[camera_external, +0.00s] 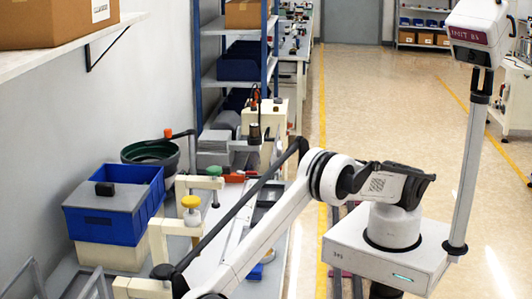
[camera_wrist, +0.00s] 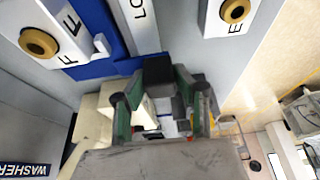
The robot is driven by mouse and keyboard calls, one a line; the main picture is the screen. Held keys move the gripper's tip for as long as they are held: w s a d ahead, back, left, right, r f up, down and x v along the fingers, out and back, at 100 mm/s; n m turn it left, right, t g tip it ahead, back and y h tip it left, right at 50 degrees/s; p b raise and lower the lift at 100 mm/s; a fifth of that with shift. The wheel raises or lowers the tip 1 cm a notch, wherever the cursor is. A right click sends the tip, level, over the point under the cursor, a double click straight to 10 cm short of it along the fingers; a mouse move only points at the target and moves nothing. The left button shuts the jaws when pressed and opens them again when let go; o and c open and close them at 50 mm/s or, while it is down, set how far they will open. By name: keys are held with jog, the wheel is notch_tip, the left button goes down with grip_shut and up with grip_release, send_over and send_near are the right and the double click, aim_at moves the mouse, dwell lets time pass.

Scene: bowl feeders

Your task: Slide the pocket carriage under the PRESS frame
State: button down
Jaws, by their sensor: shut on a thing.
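In the wrist view my gripper (camera_wrist: 160,82) has its green-and-black fingers closing from both sides on a dark block (camera_wrist: 158,66). The block sits at the edge of a blue strip (camera_wrist: 117,42) and a white plate (camera_wrist: 143,22) marked "LO", partly cut off. I cannot tell for sure whether this block is part of the pocket carriage. No full "PRESS" label is readable, so I cannot pick out that frame. In the outside view my gripper is not visible. Cream frames with a yellow knob (camera_external: 190,202) and a green knob (camera_external: 214,171) stand on the bench.
A blue bin (camera_external: 140,222) and a dark green bowl (camera_external: 150,152) stand at the left of the bench. In the wrist view, yellow-ringed round parts (camera_wrist: 38,42) and (camera_wrist: 234,10) flank the block. A "WASHER" label (camera_wrist: 28,169) shows lower left. The aisle floor at right is open.

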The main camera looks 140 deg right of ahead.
jog(key=s+d+b, duration=0.2)
jog(key=s+d, duration=0.3)
jog(key=s, duration=0.3)
jog(key=s+d+b, duration=0.2)
jog(key=s+d, duration=0.3)
jog(key=s, duration=0.4)
jog(key=s+d+b, duration=0.2)
jog(key=s+d, duration=0.3)
jog(key=s, duration=0.3)
jog(key=shift+s+d, duration=0.2)
jog(key=shift+s, duration=0.1)
jog(key=c, duration=1.4)
grip_release()
jog(key=shift+o, duration=0.2)
jog(key=shift+r, duration=0.15)
jog(key=v, duration=1.2)
